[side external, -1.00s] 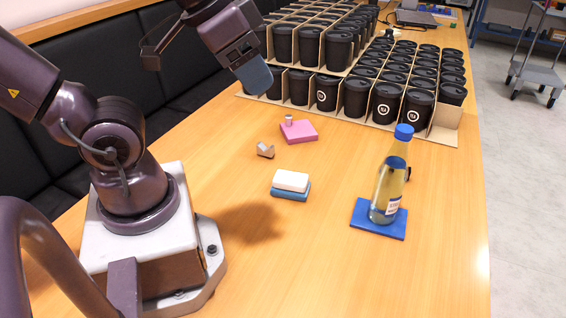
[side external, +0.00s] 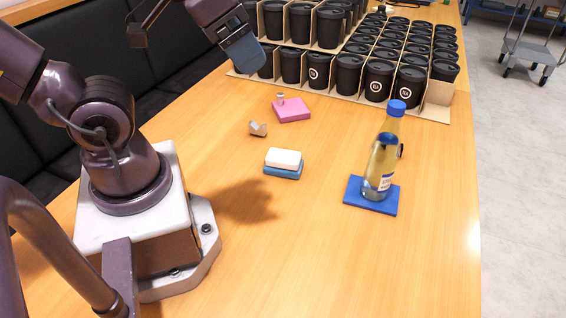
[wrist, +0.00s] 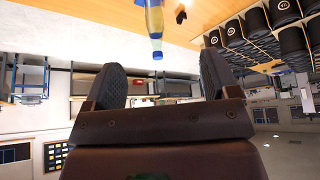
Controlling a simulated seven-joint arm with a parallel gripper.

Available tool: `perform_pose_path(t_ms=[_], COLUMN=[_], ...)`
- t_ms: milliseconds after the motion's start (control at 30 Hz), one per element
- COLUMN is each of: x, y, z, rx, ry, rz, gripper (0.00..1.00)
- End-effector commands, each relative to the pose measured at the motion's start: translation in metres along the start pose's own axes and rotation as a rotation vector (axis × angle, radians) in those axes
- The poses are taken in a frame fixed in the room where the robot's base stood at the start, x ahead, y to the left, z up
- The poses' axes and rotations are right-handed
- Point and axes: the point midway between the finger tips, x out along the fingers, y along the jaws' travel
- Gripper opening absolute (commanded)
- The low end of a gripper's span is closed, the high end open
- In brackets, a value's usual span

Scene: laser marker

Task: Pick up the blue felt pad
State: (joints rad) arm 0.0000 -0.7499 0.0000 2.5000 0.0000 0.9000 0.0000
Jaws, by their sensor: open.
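A flat blue felt pad (side external: 354,193) lies on the table at the right in the side external view. A clear bottle (side external: 382,160) with yellowish liquid and a blue cap stands upright on it and covers its middle. The bottle also shows at the top of the wrist view (wrist: 153,22); I cannot make out the pad there. My gripper (side external: 243,52) is raised at the upper left, well away from the pad. In the wrist view its two dark fingers (wrist: 162,78) are spread apart with nothing between them.
A white block on a blue base (side external: 283,163) lies left of the pad. A small metal piece (side external: 258,129) and a pink block with a metal part on it (side external: 292,111) lie farther back. Dark lidded cups in cardboard trays (side external: 436,112) fill the back.

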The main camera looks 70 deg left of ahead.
Motion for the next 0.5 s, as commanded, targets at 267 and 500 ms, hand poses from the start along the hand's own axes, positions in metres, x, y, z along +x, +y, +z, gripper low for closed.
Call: perform_pose_path(t_ms=[267,500], x=[0.029,0.086], y=[-0.033,-0.077], z=[0.009,0.04], rx=[-0.15,-0.592], ry=[-0.15,-0.475], rz=[-0.059,0.002], gripper=[0.81,0.81])
